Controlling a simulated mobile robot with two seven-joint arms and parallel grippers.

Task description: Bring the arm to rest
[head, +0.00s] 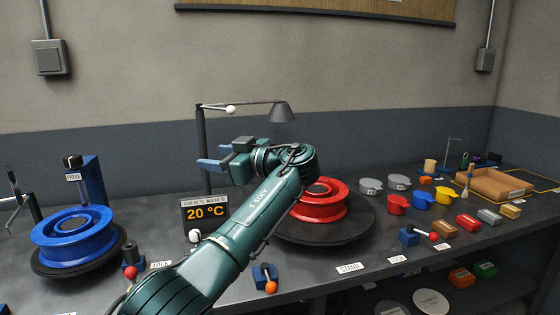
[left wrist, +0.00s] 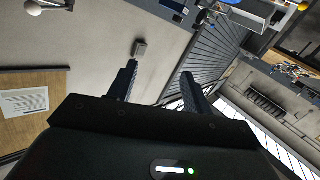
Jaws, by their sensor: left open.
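My left arm reaches up over the bench from the bottom of the head view. Its gripper (head: 217,155) is raised above the bench and points left, with its blue fingers apart and nothing between them. In the left wrist view the two dark fingers (left wrist: 158,85) are also apart and empty, with wall behind them. The right gripper is in neither view.
A blue rim (head: 72,232) sits on a black disc at left, near a blue press (head: 92,180). A red rim (head: 335,203) sits behind my arm. A lamp (head: 283,112) and a 20 °C display (head: 205,211) stand close by. Coloured cups and blocks fill the right.

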